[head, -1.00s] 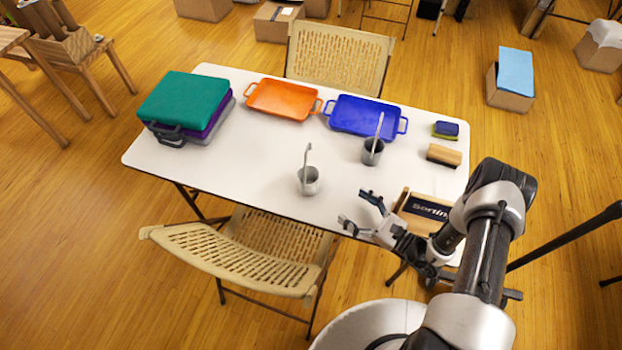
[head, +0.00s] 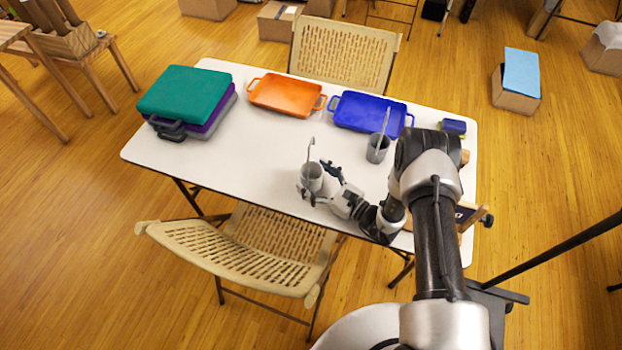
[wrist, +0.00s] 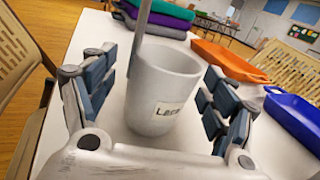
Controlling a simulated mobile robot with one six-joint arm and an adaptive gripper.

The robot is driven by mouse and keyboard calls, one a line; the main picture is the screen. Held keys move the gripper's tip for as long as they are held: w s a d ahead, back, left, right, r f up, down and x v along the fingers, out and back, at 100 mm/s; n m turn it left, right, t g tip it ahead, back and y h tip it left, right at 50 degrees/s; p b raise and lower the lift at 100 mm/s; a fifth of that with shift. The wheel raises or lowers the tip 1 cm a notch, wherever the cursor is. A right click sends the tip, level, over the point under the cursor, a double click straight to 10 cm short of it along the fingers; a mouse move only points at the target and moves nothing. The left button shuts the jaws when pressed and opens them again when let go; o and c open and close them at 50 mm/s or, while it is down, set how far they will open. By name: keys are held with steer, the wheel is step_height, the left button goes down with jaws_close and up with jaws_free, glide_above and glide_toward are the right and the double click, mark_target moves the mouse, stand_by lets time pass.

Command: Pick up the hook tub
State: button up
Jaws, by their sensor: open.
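A light grey tub (head: 311,175) stands upright near the front edge of the white table. A thin rod with a bent top rises from it. A second, darker grey tub (head: 377,150) with a rod stands further right and back. I cannot tell from the label which is the hook tub.
An orange tray (head: 287,95) and a blue tray (head: 368,112) lie at the back of the table (head: 235,160). Stacked cases (head: 187,98) stand at the left. A dark blue block (head: 453,127) is at the right. The table's left middle is clear. A chair (head: 255,255) is at the front.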

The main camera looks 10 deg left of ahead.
steer(key=shift+w+a, duration=0.35)
steer(key=shift+a, duration=0.15)
steer(key=shift+c, duration=0.5)
steer(key=c, duration=1.1)
